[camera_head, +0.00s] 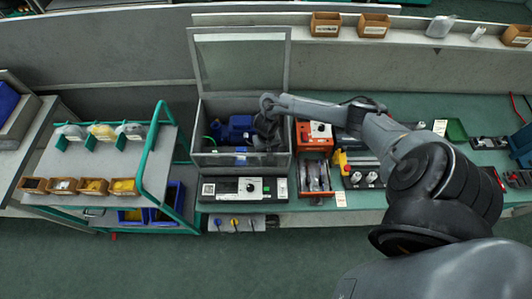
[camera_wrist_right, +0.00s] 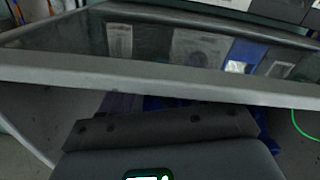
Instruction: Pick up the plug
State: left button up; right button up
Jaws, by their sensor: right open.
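I cannot make out a plug in either view. In the head view, my right gripper (camera_head: 267,127) reaches down into an open test box (camera_head: 204,160), to the right of a blue pump (camera_head: 236,127). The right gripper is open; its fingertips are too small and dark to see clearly. In the right wrist view, the dark gripper housing (camera_wrist_right: 170,160) fills the bottom, and its fingers are hidden. Blue parts (camera_wrist_right: 160,103) show behind it, below the box's grey rim (camera_wrist_right: 160,83). A thin green line (camera_wrist_right: 297,122) curves at the right. My left gripper is not in view.
The box's clear lid (camera_head: 240,62) stands open behind it. A controller panel (camera_head: 225,189) lies in front, and an orange unit (camera_head: 314,136) stands to the right. A green-framed cart (camera_head: 152,145) with small bins stands left. The box walls closely surround the gripper.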

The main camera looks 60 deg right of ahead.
jog(key=shift+f, duration=0.1)
jog(key=c, duration=1.1)
jog(key=shift+c, duration=0.2)
